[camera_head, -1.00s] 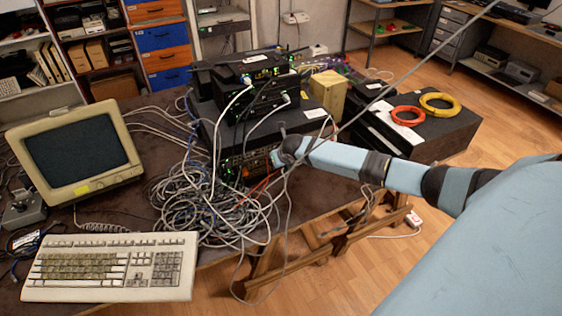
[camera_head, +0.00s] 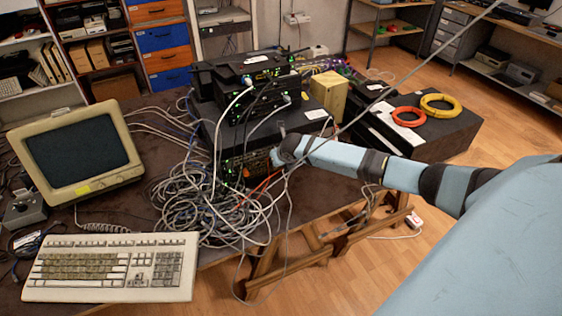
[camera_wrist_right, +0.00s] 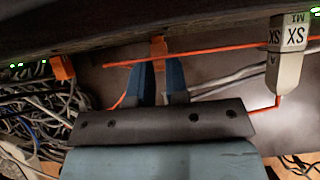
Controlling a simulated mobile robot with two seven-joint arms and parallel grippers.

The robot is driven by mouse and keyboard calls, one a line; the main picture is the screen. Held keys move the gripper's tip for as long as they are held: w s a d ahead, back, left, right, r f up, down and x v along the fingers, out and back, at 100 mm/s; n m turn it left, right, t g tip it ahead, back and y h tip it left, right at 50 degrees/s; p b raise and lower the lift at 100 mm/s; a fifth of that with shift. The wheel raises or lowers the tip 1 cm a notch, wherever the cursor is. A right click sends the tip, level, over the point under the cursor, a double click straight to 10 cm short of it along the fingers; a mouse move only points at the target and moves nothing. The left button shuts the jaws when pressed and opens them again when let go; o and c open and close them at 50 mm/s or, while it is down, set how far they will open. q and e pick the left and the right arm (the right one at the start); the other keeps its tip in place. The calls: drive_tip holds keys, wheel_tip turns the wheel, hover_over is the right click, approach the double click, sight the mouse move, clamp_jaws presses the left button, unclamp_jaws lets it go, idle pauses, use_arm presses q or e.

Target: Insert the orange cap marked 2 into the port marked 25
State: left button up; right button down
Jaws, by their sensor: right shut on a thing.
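In the right wrist view an orange cap (camera_wrist_right: 158,47) sits between the tips of my right gripper (camera_wrist_right: 160,72), which is shut on it. Its marking cannot be read. The cap is at the dark edge of the device front, and I cannot tell whether it is inside a port. In the head view my right gripper (camera_head: 279,157) is small and partly hidden by its wrist, at the front of the lower switch (camera_head: 240,168) with green lights. The port marked 25 cannot be made out. My left gripper is not in view.
Another orange piece (camera_wrist_right: 63,68) sits at the left in the wrist view. A white plug labelled SX (camera_wrist_right: 288,62) hangs at the right. An orange cable crosses near my fingers. A heap of grey cables (camera_head: 195,205) lies left of the gripper, beside a keyboard (camera_head: 110,267).

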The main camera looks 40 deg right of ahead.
drive_tip(key=shift+w, duration=0.25)
idle(0.7)
drive_tip(key=c, duration=1)
unclamp_jaws()
drive_tip(key=shift+c, duration=0.2)
drive_tip(key=v, duration=1.3)
drive_tip(key=shift+s+r, duration=0.15)
drive_tip(key=shift+r, duration=0.2)
